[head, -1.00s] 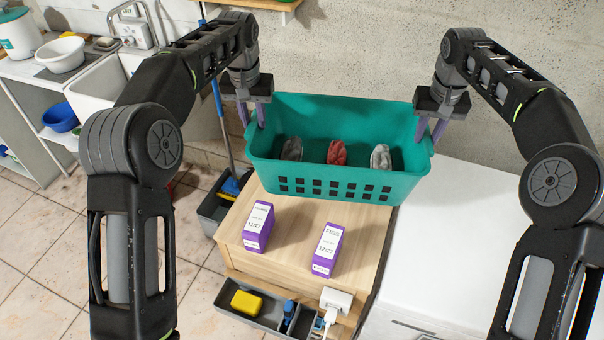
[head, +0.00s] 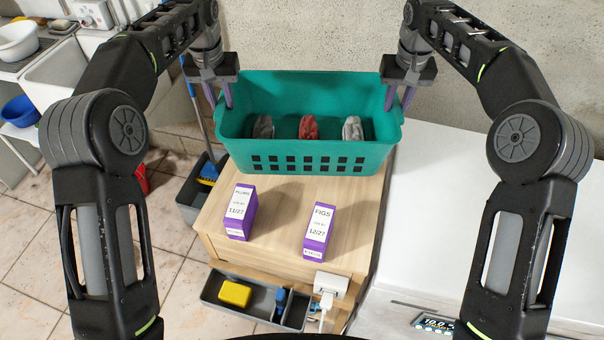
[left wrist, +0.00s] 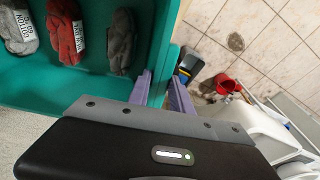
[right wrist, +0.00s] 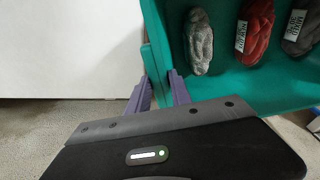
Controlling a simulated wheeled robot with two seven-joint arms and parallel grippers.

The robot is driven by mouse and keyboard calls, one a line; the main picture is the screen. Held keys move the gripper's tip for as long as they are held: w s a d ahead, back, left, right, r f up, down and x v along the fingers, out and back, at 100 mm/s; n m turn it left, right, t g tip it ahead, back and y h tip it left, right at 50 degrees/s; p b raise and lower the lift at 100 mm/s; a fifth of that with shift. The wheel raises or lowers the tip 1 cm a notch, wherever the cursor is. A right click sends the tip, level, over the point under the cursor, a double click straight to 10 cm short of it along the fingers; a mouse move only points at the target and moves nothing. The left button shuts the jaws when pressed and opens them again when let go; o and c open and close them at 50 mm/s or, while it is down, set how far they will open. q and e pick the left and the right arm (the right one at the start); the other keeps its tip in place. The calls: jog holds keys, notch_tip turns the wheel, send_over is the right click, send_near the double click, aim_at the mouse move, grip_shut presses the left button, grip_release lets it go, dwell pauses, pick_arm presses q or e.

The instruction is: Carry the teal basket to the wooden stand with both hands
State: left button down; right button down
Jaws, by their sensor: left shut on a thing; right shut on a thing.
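The teal basket (head: 305,149) is level in the head view, over the back part of the wooden stand (head: 278,212); I cannot tell whether its base touches the top. It holds two grey bundles (head: 264,127) (head: 352,129) and a red one (head: 308,127), with labels in the wrist views. My left gripper (head: 220,102) is shut on the basket's left end wall, and the left wrist view shows its purple fingers (left wrist: 160,90) at the rim. My right gripper (head: 400,100) is shut on the right end wall, also seen in the right wrist view (right wrist: 160,90).
Two purple boxes (head: 240,213) (head: 319,232) stand on the front of the stand. A grey tray (head: 215,290) with a yellow block (head: 235,293) and a white plug (head: 327,300) are at its front. A white appliance top (head: 450,200) lies right; a blue-handled broom (head: 203,130) stands left.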

pick_arm(q)
jog(key=shift+f, duration=0.1)
pick_arm(e)
jog(key=shift+f, duration=0.1)
pick_arm(q)
jog(key=shift+f+b, duration=0.35)
jog(key=shift+b, duration=0.1)
pick_arm(e)
jog(key=shift+f, duration=0.3)
pick_arm(q)
jog(key=shift+f, duration=0.1)
pick_arm(e)
jog(key=shift+f, duration=0.1)
